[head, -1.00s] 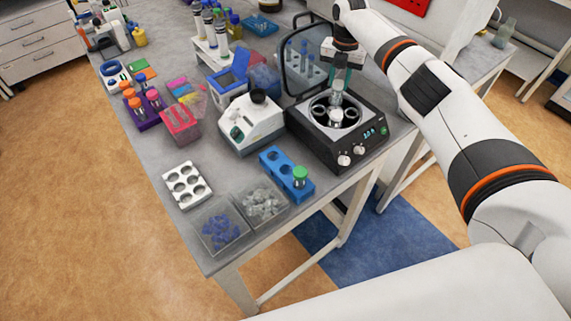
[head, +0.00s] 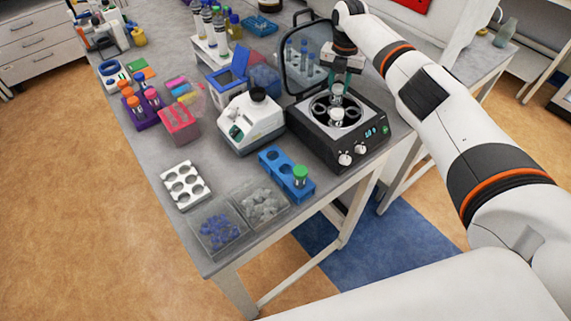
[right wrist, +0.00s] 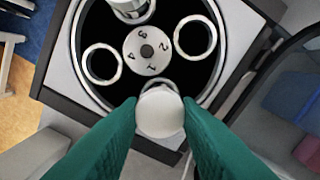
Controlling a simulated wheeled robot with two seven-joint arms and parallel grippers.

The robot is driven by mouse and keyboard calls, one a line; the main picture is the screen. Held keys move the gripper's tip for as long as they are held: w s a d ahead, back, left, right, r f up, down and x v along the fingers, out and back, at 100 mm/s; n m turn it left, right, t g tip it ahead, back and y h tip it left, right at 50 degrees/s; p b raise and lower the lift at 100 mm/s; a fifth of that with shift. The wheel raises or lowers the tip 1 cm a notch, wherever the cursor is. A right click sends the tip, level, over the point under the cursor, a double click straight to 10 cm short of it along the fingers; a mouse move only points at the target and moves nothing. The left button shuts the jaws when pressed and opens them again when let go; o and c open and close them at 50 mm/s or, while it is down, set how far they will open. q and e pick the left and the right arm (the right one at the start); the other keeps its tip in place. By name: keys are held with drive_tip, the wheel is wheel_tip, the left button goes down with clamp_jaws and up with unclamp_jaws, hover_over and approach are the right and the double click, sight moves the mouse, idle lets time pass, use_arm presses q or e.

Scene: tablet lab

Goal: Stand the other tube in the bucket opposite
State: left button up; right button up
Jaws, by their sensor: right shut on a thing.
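My right gripper (head: 339,86) is shut on a white-capped tube (right wrist: 160,112), with its green fingers on either side of the cap. The tube is at the far bucket of the open centrifuge (head: 318,148); that bucket's rim (right wrist: 160,82) shows just past the cap. How deep the tube sits is hidden. On the opposite side of the rotor hub (right wrist: 147,50), the near bucket holds something with a white top, likely the first tube (head: 337,116). The two side buckets, left (right wrist: 102,64) and right (right wrist: 195,37), look empty. My left gripper is not in view.
The raised centrifuge lid (head: 304,62) stands close behind my gripper. A blue rack (head: 270,160) with a green-capped tube (head: 300,172) lies in front. A white instrument (head: 250,120) stands left of the centrifuge. Bins and a white rack (head: 184,184) fill the near left.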

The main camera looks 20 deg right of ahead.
drive_tip(key=shift+f, duration=0.3)
drive_tip(key=o, duration=0.9)
